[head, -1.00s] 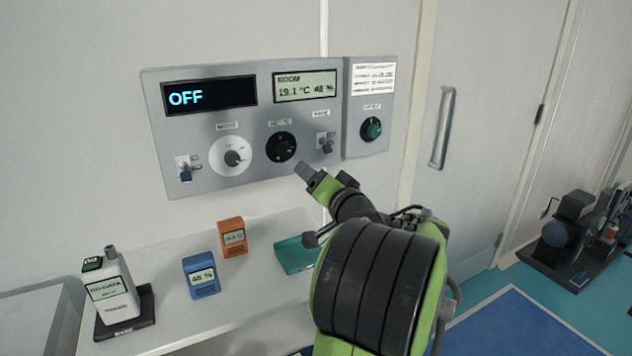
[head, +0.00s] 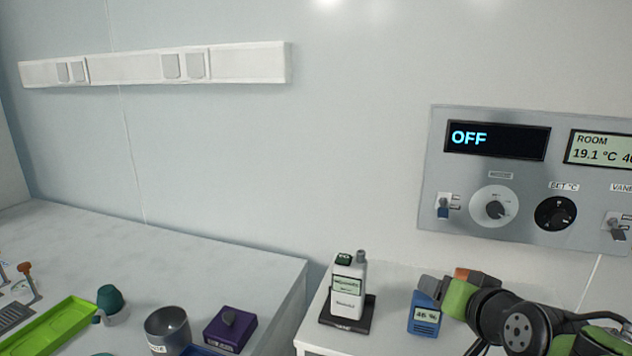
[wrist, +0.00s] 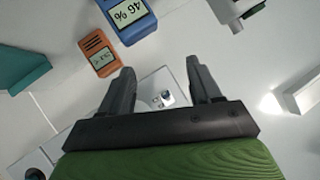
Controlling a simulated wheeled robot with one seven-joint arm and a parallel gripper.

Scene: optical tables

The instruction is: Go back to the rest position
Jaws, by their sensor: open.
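My gripper is open and empty in the wrist view (wrist: 158,88), its two dark fingers apart with nothing between them. In the head view my green and black arm is at the lower right, in front of the shelf, and partly covers an orange meter (head: 478,277). The wall control panel (head: 432,170) is at the right, its display (head: 497,139) reading OFF, cut off by the picture edge. No marked rest position shows.
On the shelf (head: 393,285) stand a white handheld device (head: 348,288) on a black base and a blue meter (head: 424,314) reading 46 %. On the left bench (head: 200,262) are a green tray (head: 55,328), a grey cup (head: 167,330) and a purple box (head: 230,330).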

